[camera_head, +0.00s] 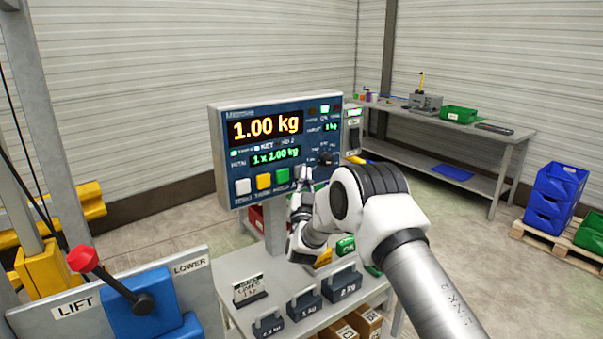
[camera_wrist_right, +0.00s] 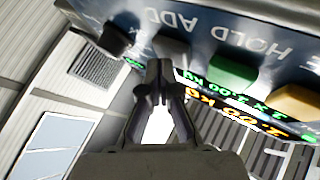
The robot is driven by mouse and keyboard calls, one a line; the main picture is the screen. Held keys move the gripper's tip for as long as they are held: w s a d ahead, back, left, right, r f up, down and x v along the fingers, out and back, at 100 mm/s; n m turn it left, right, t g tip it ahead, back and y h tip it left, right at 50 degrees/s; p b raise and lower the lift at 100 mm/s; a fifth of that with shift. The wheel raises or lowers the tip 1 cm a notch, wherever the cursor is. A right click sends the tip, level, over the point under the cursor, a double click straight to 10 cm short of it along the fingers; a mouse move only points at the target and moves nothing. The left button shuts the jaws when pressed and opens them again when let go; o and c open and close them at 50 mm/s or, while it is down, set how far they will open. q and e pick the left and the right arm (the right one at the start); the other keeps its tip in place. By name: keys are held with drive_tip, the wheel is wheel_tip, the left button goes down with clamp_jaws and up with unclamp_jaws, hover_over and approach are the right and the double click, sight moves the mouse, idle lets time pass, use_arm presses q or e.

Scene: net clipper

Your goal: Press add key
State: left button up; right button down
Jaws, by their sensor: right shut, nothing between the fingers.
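The scale's indicator panel (camera_head: 215,150) reads 1.00 kg, with 1 x 1.00 kg on the lower green line. Its bottom row has a white key (camera_head: 243,187), a yellow key (camera_head: 263,181), a green key (camera_head: 282,175) and, farther right, the add key, partly hidden by my right gripper (camera_head: 299,182) in the head view. In the right wrist view the panel is upside down; the grey add key (camera_wrist_right: 170,46) sits by the ADD label, beside the green HOLD key (camera_wrist_right: 232,74). My right gripper (camera_wrist_right: 158,68) is shut and empty, its tips close to the add key; contact cannot be told.
A black knob (camera_head: 326,158) is on the panel, right of the keys. Below, a table (camera_head: 235,266) holds dark weights (camera_head: 342,284) and a small card. A lift control with a red-knobbed lever (camera_head: 83,259) stands at left. A workbench (camera_head: 450,131) and blue bins (camera_head: 555,190) are farther back.

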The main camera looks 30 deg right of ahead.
drive_tip(key=shift+s, duration=0.65)
drive_tip(key=shift+s+d, duration=0.1)
drive_tip(key=shift+s, duration=0.05)
drive_tip(key=s, duration=0.4)
drive_tip(key=shift+s+d+p, duration=0.15)
drive_tip(key=shift+s+p, duration=0.2)
drive_tip(key=shift+p, duration=0.05)
idle(0.3)
